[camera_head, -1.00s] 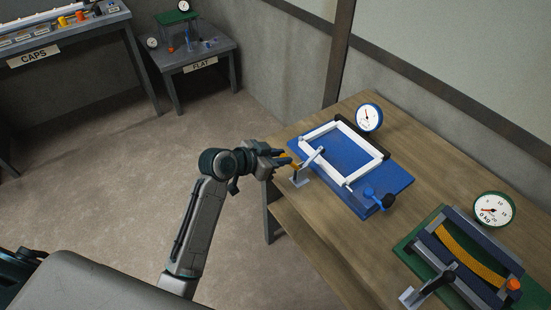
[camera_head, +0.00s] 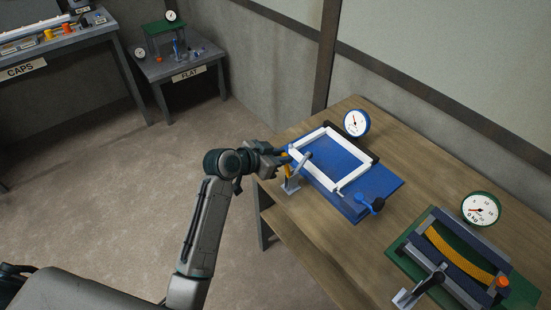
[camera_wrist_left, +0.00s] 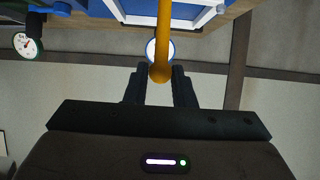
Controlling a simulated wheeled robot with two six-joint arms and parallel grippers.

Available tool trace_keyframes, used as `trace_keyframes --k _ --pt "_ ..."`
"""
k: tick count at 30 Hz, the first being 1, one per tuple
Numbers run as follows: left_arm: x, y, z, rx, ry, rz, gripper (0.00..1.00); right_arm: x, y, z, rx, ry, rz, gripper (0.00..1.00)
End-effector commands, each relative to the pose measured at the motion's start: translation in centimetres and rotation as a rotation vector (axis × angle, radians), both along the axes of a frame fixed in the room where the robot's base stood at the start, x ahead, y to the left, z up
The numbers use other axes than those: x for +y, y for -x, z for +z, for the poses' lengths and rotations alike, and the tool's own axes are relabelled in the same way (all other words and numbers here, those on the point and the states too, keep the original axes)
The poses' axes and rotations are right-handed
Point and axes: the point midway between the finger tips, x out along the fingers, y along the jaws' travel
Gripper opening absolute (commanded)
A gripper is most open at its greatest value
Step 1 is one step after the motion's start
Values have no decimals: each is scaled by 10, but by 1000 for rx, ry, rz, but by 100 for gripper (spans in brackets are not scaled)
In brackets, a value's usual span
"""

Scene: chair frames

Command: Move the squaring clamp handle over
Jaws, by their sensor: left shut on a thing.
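The squaring clamp has an orange handle (camera_head: 289,171) and a grey metal base and arm (camera_head: 292,188) at the near left edge of the blue fixture plate (camera_head: 377,183). A white rectangular frame (camera_head: 350,178) lies on that plate. My left gripper (camera_head: 281,158) reaches in from the left and is shut on the orange handle. In the left wrist view the handle (camera_wrist_left: 163,38) runs down to a rounded end at the gripper's two dark fingers (camera_wrist_left: 161,88). The handle stands close to upright. My right gripper is not in view.
A blue-rimmed dial (camera_head: 356,123) stands behind the plate, and a blue-black knob (camera_head: 377,205) sits at its front right corner. A green fixture with a dial (camera_head: 481,208) is farther right on the wooden table (camera_head: 345,262). The CAPS and FLAT tables stand at the back left.

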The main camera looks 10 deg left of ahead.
Motion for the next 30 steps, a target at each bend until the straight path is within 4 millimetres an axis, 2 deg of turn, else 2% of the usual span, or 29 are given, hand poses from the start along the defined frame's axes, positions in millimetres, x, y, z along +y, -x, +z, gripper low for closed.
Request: trace_keyframes --k 17,24,30 --pt "-7 -9 3 -1 2 -1 10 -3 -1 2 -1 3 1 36" --pt "-15 -19 4 -2 1 0 10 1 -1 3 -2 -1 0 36" --pt "-15 -19 4 -2 1 0 10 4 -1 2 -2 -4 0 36"
